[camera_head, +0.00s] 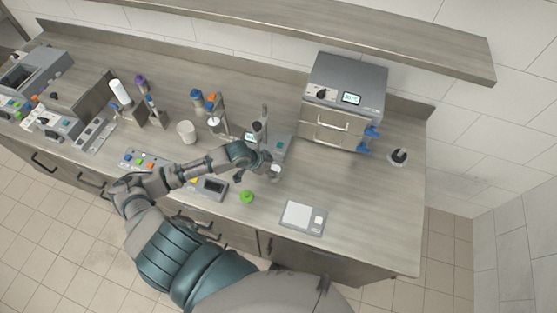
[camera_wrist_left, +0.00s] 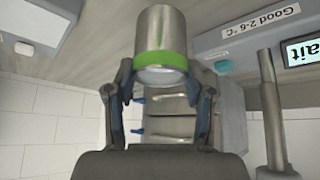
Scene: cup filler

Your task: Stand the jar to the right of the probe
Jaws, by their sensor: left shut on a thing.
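The jar (camera_wrist_left: 160,35), a greyish cylinder with a green band and a pale end, sits between the fingers of my left gripper (camera_wrist_left: 160,80) in the wrist view. My left gripper (camera_head: 267,168) is shut on it. In the head view the jar (camera_head: 276,173) shows small and pale at the fingertips, over the counter just in front of the probe station; whether it touches the counter is unclear. The probe station (camera_head: 277,145) has a grey base, an upright post and a display, which reads "Wait" in the wrist view (camera_wrist_left: 302,50). My right gripper is not in view.
A green lid-like piece (camera_head: 247,197) lies left of the jar, near the front. A scale (camera_head: 302,217) stands front right. A grey cabinet (camera_head: 345,85) with blue-handled parts stands behind right. A white cup (camera_head: 187,132) stands left.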

